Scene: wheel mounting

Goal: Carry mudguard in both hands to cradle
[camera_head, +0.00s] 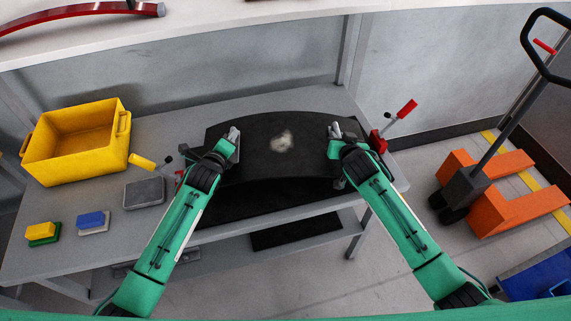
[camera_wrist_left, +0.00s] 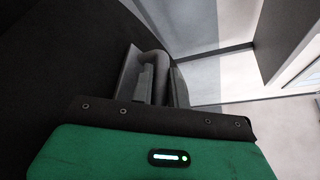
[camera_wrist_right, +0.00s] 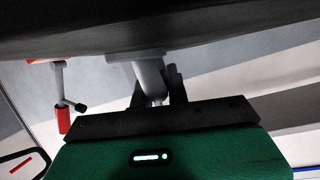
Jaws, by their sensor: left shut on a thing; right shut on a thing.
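The mudguard (camera_head: 262,158) is a broad, black, curved sheet with a pale worn patch near its middle. It spans the space between my two grippers over the right part of the table. My left gripper (camera_head: 233,140) is shut on its left side, and my right gripper (camera_head: 335,134) is shut on its right side. The mudguard also fills the left of the left wrist view (camera_wrist_left: 60,60) and the top of the right wrist view (camera_wrist_right: 160,25). Red clamp parts (camera_head: 377,142) show beside its right end. I cannot make out the cradle's body; the mudguard covers that area.
A yellow bin (camera_head: 78,145) stands at the table's left, with a grey box (camera_head: 144,192) and small coloured blocks (camera_head: 92,220) nearby. An orange pallet truck (camera_head: 500,195) stands on the floor at right.

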